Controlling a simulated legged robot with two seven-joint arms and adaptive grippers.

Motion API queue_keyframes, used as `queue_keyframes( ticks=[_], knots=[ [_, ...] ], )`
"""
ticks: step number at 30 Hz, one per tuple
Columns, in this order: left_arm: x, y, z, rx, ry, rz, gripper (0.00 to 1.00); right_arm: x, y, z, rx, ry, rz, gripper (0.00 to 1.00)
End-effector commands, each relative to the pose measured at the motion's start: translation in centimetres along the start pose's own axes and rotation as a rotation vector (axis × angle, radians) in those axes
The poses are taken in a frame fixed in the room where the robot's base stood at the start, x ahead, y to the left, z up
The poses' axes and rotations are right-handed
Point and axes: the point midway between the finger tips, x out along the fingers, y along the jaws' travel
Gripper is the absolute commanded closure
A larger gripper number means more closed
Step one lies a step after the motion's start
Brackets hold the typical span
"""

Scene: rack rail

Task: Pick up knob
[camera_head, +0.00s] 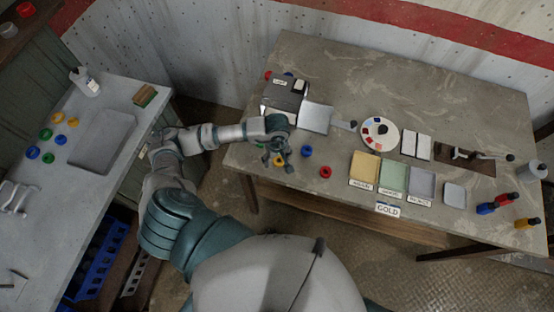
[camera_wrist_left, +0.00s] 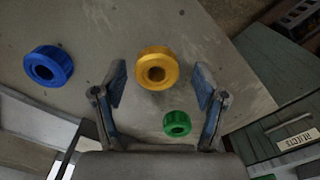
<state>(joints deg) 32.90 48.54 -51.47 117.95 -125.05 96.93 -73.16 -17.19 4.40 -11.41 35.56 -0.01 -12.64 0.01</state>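A yellow ring-shaped knob (camera_wrist_left: 157,68) lies on the grey worktable between the fingertips of my left gripper (camera_wrist_left: 159,80), which is open. I cannot tell whether the fingers touch it. The knob also shows in the head view (camera_head: 278,161), partly covered by the gripper (camera_head: 273,157). A blue knob (camera_wrist_left: 48,66) lies to its left in the wrist view, and a smaller-looking green knob (camera_wrist_left: 177,123) lies below it near the right finger. The blue knob (camera_head: 306,151) and a red knob (camera_head: 325,172) show to the right in the head view. My right gripper is not in view.
The worktable (camera_head: 345,80) holds a labelled dark box (camera_head: 285,97), a round palette (camera_head: 380,133), and yellow, green and grey labelled trays near a GOLD sign (camera_head: 387,209).

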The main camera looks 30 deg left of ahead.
Motion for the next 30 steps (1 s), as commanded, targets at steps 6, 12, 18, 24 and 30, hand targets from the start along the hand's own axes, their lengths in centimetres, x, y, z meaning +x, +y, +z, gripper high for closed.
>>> queue_keyframes(
  ticks=[6,12,18,24,30],
  knots=[
    [-0.1,0.1,0.2,0.002,0.001,0.000,0.83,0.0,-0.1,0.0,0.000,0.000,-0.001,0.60],
    [0.0,0.0,0.0,0.001,-0.001,0.001,0.93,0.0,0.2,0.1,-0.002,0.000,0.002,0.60],
    [-0.3,0.0,-0.1,0.001,0.000,0.002,0.93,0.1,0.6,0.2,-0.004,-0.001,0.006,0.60],
    [-1.9,0.1,-0.1,0.002,0.001,0.004,0.93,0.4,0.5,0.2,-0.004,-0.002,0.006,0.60],
    [-3.6,0.4,2.0,0.007,-0.002,0.003,0.93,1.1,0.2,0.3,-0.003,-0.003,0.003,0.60]
  ],
)
